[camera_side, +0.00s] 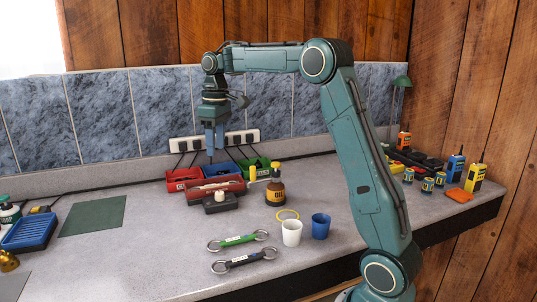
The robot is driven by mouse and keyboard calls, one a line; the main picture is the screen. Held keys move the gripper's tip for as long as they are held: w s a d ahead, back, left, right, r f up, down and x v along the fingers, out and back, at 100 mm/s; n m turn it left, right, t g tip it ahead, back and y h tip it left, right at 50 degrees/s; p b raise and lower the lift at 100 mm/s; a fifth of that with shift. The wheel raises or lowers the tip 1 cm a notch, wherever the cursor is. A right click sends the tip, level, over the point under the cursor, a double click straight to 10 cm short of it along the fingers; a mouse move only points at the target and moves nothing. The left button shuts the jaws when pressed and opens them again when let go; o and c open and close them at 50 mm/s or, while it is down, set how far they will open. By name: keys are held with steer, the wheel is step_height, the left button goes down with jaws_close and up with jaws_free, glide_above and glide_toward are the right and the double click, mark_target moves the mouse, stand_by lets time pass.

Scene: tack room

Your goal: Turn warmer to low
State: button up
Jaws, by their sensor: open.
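A low dark red unit (201,193) stands at the back of the counter, with long pale items lying on its top. A small black box with a pale knob (220,197) sits at its front. One of these looks like the warmer, but I cannot tell which, and the knob's setting is too small to read. My gripper (211,160) points straight down above and behind the red unit, clear of the knob. Its jaws are open and nothing shows between them; the gap itself is hard to see from here.
Red (181,179), blue (217,170) and green (258,166) bins stand behind, near cables plugged into a power strip (214,141). An amber bottle (276,188) stands close on the right. White (292,233) and blue (320,226) cups stand in front.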

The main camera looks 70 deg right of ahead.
mark_target(220, 193)
steer(key=shift+g, duration=0.3)
steer(key=d, duration=0.1)
steer(key=w+d+f, duration=0.1)
steer(key=d+f, duration=0.1)
steer(key=shift+w+d+f, duration=0.1)
steer(key=shift+w+d, duration=0.05)
steer(key=shift+w, duration=0.25)
steer(key=shift+f, duration=0.1)
steer(key=shift+s+a+f, duration=0.1)
steer(key=shift+a+f, duration=0.1)
steer(key=shift+f, duration=3.2)
steer(key=shift+a+f, duration=0.15)
steer(key=shift+f, duration=3.25)
steer(key=shift+c, duration=0.5)
steer(key=c, duration=0.9)
